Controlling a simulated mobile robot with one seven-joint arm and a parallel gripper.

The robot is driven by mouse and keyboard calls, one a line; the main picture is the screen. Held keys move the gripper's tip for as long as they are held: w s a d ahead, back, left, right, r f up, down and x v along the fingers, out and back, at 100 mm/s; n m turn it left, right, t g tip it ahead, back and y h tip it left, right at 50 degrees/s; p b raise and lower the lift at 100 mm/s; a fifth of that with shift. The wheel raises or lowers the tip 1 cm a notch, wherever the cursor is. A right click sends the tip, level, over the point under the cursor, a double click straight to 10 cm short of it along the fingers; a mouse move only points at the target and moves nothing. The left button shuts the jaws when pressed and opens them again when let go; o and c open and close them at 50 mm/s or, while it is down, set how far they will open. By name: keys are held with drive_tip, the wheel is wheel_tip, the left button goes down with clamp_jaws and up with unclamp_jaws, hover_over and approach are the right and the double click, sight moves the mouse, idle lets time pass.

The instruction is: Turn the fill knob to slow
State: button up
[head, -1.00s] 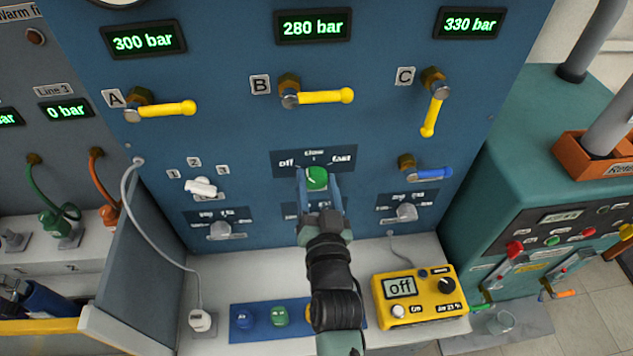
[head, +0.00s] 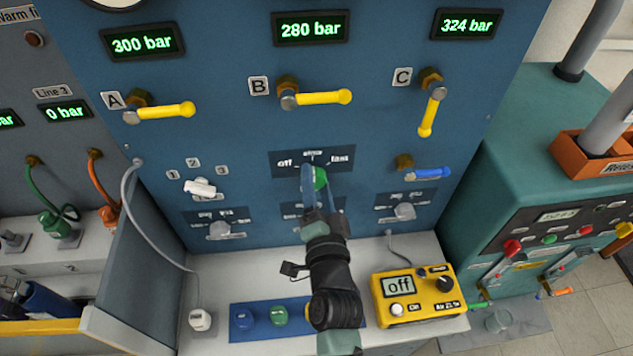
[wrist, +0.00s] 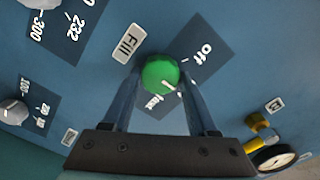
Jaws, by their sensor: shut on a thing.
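The green fill knob (head: 320,178) is on the blue panel, below a label plate (head: 285,170) reading off, slow and fast from left to right. My gripper (head: 322,182) is shut on the knob, one finger on each side. The wrist view shows the green knob (wrist: 161,73) between the fingers of my gripper (wrist: 160,85), beside a Fill label (wrist: 129,43). A white mark on the knob points to the lower right there, between off and fast. The word slow is hidden or unreadable in that view.
Yellow valve handles A (head: 165,111), B (head: 322,97) and C (head: 428,116) are above. A white selector (head: 200,188) and blue handle (head: 432,172) flank the knob. A yellow meter (head: 416,294) stands on the bench below right.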

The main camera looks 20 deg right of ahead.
idle(0.4)
drive_tip(key=o, duration=1.4)
drive_tip(key=shift+b+v, duration=0.7)
drive_tip(key=shift+v, duration=5.8)
drive_tip(key=shift+r, duration=0.1)
